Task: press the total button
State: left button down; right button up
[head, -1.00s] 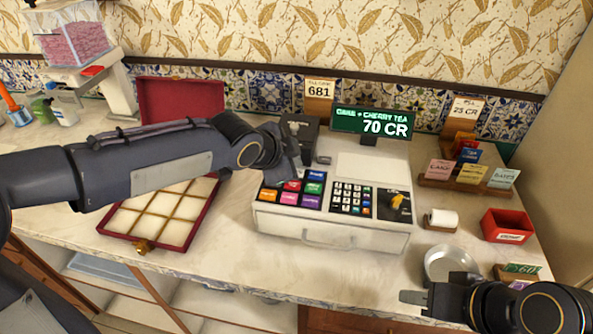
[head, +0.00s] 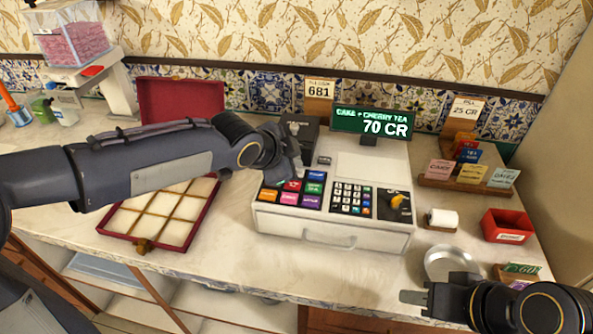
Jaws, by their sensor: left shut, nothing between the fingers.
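The white cash register (head: 335,236) stands on the counter with a block of coloured keys (head: 289,198) at its left and a dark number pad (head: 351,198) beside it. The key labels are too small to read, so I cannot tell which is total. Its green display (head: 371,122) reads "CAKE + CHERRY TEA 70 CR". My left gripper (head: 295,175) is shut and empty, pointing down at the upper part of the coloured keys near the red one; it hides some keys, and contact is unclear. My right gripper (head: 418,297) is at the counter's front edge, away from the register; its jaw opening is unclear.
An open red box with a gridded tray (head: 178,232) lies left of the register, under my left arm. To the right are a paper roll (head: 442,219), a red bin (head: 508,226), a card rack (head: 465,185) and a round metal dish (head: 450,260).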

pick_arm(q)
jog(key=shift+f, duration=0.1)
jog(key=shift+f+b, duration=0.35)
jog(key=shift+b, duration=0.1)
jog(key=shift+f+b, duration=0.35)
jog(key=shift+f, duration=0.05)
dwell(0.5)
jog(key=shift+r, duration=0.15)
jog(key=shift+r+p, duration=0.65)
jog(key=shift+r, duration=0.1)
notch_tip(320, 180, up, 5)
jog(key=p, duration=0.4)
